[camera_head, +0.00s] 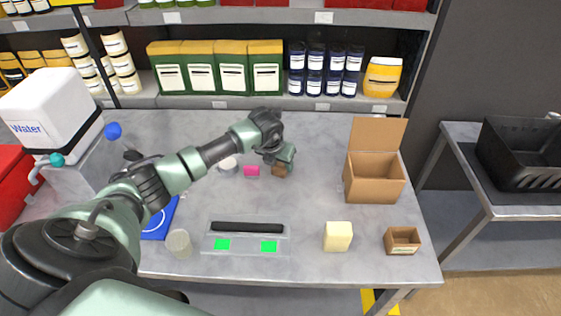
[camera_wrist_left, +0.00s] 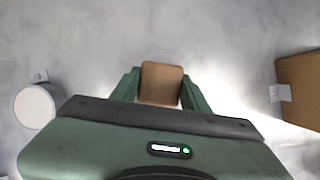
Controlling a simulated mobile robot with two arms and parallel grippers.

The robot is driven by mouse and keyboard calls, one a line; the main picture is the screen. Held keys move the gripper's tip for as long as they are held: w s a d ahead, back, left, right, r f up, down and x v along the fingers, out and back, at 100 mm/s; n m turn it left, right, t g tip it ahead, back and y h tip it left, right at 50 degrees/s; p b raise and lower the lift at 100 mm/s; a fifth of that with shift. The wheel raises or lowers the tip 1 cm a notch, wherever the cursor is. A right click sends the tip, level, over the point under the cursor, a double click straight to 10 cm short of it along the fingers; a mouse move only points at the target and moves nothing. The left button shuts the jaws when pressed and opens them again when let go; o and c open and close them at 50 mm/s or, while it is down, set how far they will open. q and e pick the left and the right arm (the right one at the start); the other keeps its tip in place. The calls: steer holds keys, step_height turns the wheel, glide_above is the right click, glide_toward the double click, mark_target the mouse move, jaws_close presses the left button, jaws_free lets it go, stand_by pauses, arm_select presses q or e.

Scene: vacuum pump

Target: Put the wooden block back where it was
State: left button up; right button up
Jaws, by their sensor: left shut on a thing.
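The small brown wooden block (camera_head: 280,171) is at the back middle of the grey table in the head view. My left gripper (camera_head: 284,163) reaches over it from the left and is shut on it. In the left wrist view the block (camera_wrist_left: 161,84) sits between the two green fingers of the gripper (camera_wrist_left: 160,93). I cannot tell whether the block touches the table. My right gripper is not in view.
A pink item (camera_head: 251,171) and a round white-topped thing (camera_head: 228,165) stand left of the block. An open cardboard box (camera_head: 374,188) is to the right. A yellow block (camera_head: 338,237), a small brown box (camera_head: 402,241) and a clear tray (camera_head: 246,245) lie nearer the front.

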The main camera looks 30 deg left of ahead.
arm_select(q)
steer(key=shift+f, duration=0.15)
steer(key=o, duration=1.5)
steer(key=shift+c, duration=0.2)
steer(key=shift+r, duration=0.25)
steer(key=shift+s+r, duration=0.1)
steer(key=shift+r, duration=0.1)
steer(key=b+v, duration=0.4)
steer(key=v, duration=0.7)
steer(key=shift+r, duration=0.2)
